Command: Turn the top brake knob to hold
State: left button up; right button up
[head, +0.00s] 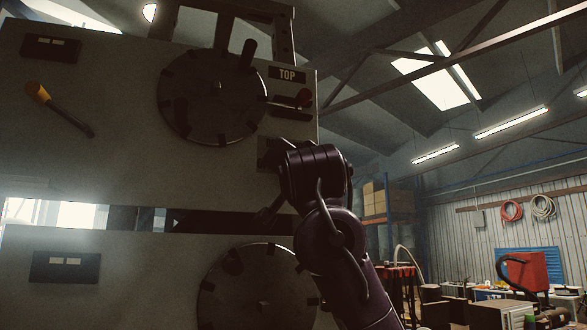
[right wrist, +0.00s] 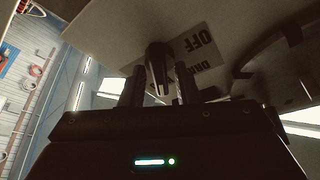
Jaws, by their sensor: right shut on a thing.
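The top brake knob (right wrist: 157,62) is a dark, narrow handle on the panel in the right wrist view. My right gripper (right wrist: 158,92) has one finger on each side of it and is shut on it. A label plate (right wrist: 203,47) behind the knob reads OFF, with a second word, partly hidden, that looks like DRAG. A HOLD marking is not visible, and I cannot tell which setting the knob points to. In the head view my right wrist covers the knob, below the TOP sign (head: 287,75). My left gripper is not in view.
A lower panel has a similar disc (head: 258,290). Shelving (head: 385,205) and a bench stand far right.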

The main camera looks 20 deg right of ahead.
jog(key=shift+s+r, duration=0.1)
jog(key=shift+r, duration=0.15)
jog(key=o, duration=0.6)
jog(key=shift+w+f, duration=0.15)
jog(key=shift+w, duration=0.05)
jog(key=b+v, duration=0.5)
jog(key=v, duration=0.2)
jog(key=shift+s+f, duration=0.2)
jog(key=shift+s, duration=0.2)
